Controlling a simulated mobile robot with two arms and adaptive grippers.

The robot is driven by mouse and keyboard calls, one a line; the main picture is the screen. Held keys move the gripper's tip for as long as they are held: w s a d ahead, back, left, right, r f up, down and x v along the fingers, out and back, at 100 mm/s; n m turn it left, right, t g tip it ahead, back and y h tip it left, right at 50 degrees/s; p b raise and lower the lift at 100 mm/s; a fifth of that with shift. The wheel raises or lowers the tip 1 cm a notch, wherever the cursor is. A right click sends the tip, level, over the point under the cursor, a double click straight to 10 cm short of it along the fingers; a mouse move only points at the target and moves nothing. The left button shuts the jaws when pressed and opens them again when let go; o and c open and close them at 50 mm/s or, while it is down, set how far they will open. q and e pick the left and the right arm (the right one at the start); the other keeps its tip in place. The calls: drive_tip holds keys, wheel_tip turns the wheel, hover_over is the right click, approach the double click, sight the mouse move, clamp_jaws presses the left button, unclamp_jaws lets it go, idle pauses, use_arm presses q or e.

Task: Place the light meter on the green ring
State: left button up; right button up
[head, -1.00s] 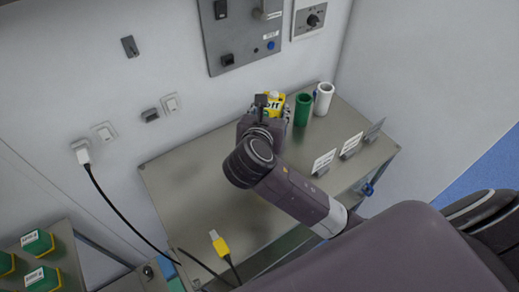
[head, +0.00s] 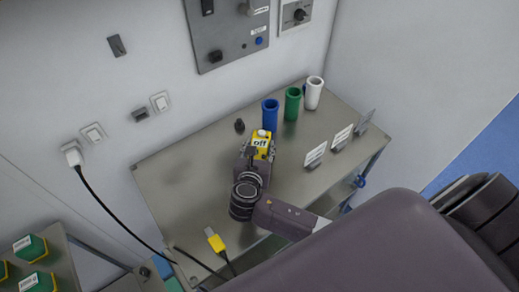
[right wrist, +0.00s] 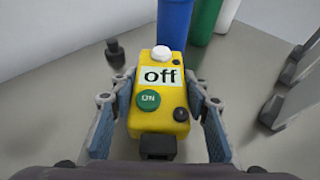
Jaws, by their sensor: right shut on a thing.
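The light meter is a yellow box (head: 262,143) with an "off" display, a white knob on its far end and a green ON button. In the right wrist view the meter (right wrist: 160,115) sits between the fingers of my right gripper (right wrist: 160,112), which is shut on its sides. In the head view my right gripper (head: 260,158) is over the table, in front of the blue tube. A green tube (head: 291,106) with a ring-shaped open top stands at the back, beyond the meter; I see no other green ring. My left gripper is out of view.
A blue tube (head: 270,112) and a white tube (head: 313,94) flank the green one. A small black piece (head: 239,125) stands left of the blue tube. Sign holders (head: 315,154) line the right side. A yellow plug (head: 215,241) lies at the front. The table's left part (head: 185,170) is clear.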

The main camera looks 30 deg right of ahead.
drive_tip(key=shift+f, duration=0.8)
drive_tip(key=shift+f, duration=0.15)
drive_tip(key=o, duration=1.4)
drive_tip(key=shift+o, duration=0.2)
